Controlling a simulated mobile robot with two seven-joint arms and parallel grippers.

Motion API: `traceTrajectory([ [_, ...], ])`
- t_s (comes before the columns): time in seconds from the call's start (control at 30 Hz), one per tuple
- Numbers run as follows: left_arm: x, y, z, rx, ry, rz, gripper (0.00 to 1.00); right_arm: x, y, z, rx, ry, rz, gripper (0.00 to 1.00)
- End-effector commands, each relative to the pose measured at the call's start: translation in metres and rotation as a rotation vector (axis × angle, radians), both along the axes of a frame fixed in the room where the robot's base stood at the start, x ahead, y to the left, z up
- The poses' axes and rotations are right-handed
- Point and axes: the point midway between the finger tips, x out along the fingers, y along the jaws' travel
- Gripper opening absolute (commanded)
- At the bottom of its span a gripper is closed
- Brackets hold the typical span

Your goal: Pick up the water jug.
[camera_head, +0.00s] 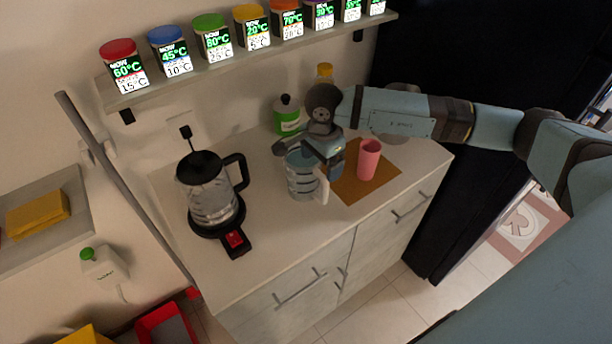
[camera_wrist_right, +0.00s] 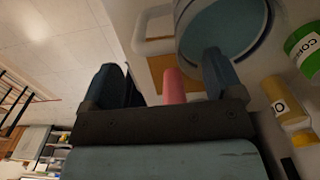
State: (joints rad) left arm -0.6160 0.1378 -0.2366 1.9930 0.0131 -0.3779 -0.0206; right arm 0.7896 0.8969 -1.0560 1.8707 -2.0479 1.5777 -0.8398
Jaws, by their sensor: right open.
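The water jug (camera_head: 303,184) is a clear jug with water in it and a white handle on its right side. It stands upright on the counter, its top partly hidden by my right gripper (camera_head: 325,168). In the right wrist view the jug (camera_wrist_right: 222,28) is at the top, with its white handle (camera_wrist_right: 142,42) to the left. My right gripper is open, its two fingers on either side of the handle's direction, one finger overlapping the jug in view. Whether a finger touches the jug I cannot tell. My left gripper is not in view.
A kettle (camera_head: 207,190) on a base stands left of the jug. A pink cup (camera_head: 369,160) stands on a brown mat (camera_head: 345,188) to the right. A green-labelled bottle (camera_head: 287,118) is behind. The counter's front strip is clear.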

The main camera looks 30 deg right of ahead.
Motion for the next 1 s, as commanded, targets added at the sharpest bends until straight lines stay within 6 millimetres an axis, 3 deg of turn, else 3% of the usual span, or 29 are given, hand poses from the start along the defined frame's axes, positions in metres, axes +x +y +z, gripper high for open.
traceTrajectory([
  [0.4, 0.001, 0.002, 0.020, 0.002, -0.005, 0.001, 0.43, -0.009, 0.002, -0.049, 0.001, 0.002, 0.000, 0.86],
  [0.67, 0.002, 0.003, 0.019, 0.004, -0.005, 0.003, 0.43, -0.008, 0.002, -0.054, 0.001, 0.000, 0.000, 0.86],
  [0.77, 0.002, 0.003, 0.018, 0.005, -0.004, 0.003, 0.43, -0.008, 0.002, -0.053, 0.001, 0.000, 0.000, 0.67],
  [1.0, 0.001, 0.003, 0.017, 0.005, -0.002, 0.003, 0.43, -0.008, 0.002, -0.053, 0.001, 0.001, -0.001, 0.12],
])
